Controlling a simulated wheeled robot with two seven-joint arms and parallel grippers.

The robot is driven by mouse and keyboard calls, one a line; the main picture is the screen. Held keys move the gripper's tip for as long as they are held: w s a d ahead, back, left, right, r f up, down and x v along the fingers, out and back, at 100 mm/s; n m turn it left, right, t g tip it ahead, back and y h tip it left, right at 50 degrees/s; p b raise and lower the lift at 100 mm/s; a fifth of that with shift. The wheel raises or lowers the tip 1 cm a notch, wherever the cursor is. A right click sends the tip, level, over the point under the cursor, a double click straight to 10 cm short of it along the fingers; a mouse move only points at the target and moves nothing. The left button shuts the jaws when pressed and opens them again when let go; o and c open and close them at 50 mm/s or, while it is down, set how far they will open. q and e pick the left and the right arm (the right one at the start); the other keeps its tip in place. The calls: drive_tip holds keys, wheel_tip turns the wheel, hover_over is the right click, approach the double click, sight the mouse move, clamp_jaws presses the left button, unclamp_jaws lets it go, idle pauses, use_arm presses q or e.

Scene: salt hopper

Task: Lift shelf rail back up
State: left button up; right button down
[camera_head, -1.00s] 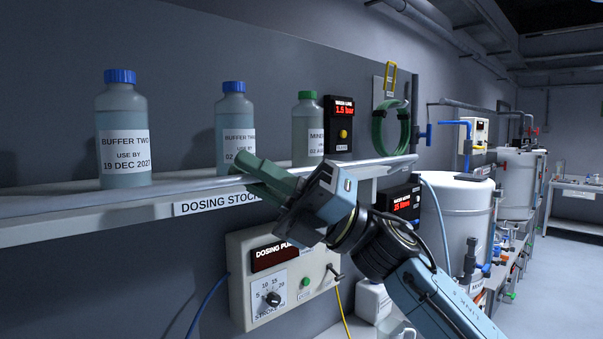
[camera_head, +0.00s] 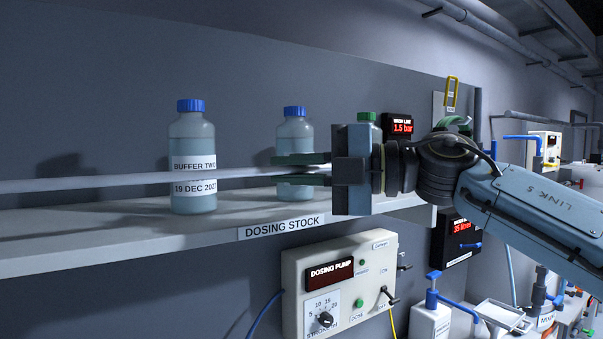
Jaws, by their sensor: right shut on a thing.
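The shelf rail (camera_head: 90,184) is a thin pale bar running level across the front of the bottles, above the shelf's front edge. It crosses the label of the nearest bottle, Buffer Two (camera_head: 193,140). My right gripper (camera_head: 276,171) is shut on the rail, one green finger above it and one below, in front of the second blue-capped bottle (camera_head: 294,132). The gripper body hides the rail's right end and most of the green-capped bottle (camera_head: 367,117). My left gripper is not in view.
The shelf (camera_head: 130,232) carries the bottles and a "Dosing Stock" label (camera_head: 281,227). Below it are the dosing pump box (camera_head: 335,290) and a dark red-digit display (camera_head: 460,236). A wash line display (camera_head: 400,125) stands behind my wrist. The shelf front at left is clear.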

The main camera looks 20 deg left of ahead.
drive_tip(key=shift+w+a+r+m+h, duration=0.1)
drive_tip(key=shift+w+a+m+h, duration=0.15)
drive_tip(key=shift+a+m+h, duration=0.2)
idle(0.4)
drive_tip(key=c, duration=1.5)
unclamp_jaws()
drive_tip(key=shift+w+d, duration=0.15)
drive_tip(key=shift+d, duration=0.3)
drive_tip(key=b+v, duration=0.3)
drive_tip(key=v, duration=0.9)
drive_tip(key=shift+d+r+b, duration=0.15)
drive_tip(key=shift+d+b, duration=0.1)
drive_tip(key=shift+b, duration=0.15)
